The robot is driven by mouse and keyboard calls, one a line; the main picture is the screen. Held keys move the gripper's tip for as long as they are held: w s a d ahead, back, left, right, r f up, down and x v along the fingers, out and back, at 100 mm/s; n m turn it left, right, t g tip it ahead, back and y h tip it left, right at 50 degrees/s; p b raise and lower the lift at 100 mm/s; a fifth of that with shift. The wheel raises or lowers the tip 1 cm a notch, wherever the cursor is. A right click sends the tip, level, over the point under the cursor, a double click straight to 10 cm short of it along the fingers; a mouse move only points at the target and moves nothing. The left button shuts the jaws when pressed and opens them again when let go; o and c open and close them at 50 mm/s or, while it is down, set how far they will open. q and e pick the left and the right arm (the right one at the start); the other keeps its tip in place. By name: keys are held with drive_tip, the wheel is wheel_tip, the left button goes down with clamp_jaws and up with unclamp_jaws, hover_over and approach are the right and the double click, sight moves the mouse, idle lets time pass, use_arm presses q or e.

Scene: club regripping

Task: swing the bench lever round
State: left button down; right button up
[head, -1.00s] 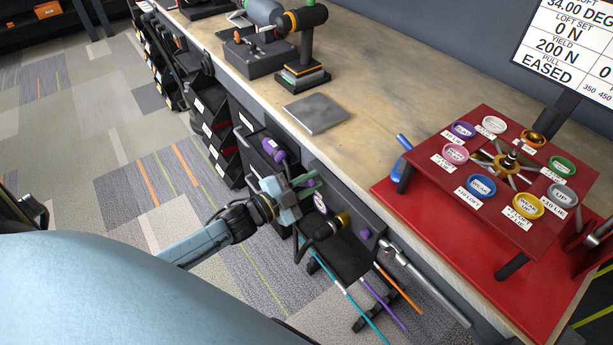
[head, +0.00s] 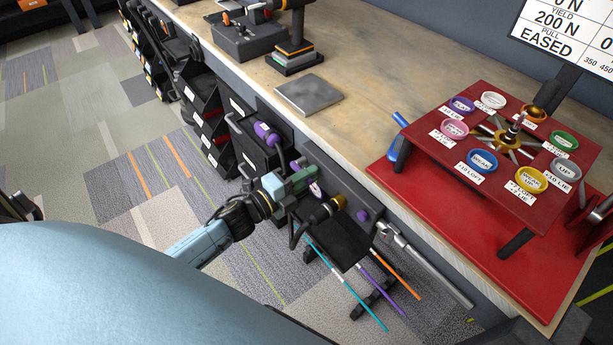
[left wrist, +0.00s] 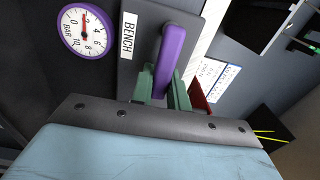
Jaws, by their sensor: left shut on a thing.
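The bench lever (left wrist: 172,55) is a purple handle in the left wrist view, on a dark panel beside a "BENCH" label (left wrist: 129,36). A bit of its purple also shows in the head view (head: 296,165), against the bench front. My left gripper (head: 305,181) is at the bench front, its green fingers shut on the lever. In the left wrist view the fingers (left wrist: 163,92) stand on either side of the lever's lower part, which they partly hide. My right gripper is not in view.
A pressure gauge (left wrist: 86,32) sits left of the lever. A black fitting with a gold end (head: 330,207) projects close beside my gripper. Coloured club shafts (head: 378,283) stand below. A red rack with coloured rings (head: 440,145) is on the bench; black bins (head: 205,115) line its front.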

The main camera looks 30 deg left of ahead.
use_arm(q)
drive_tip(key=shift+f, duration=0.15)
idle(0.4)
drive_tip(key=c, duration=1.4)
unclamp_jaws()
drive_tip(key=shift+o, duration=0.2)
drive_tip(key=shift+s, duration=0.1)
drive_tip(key=v, duration=1.3)
drive_tip(key=shift+s+a, duration=0.1)
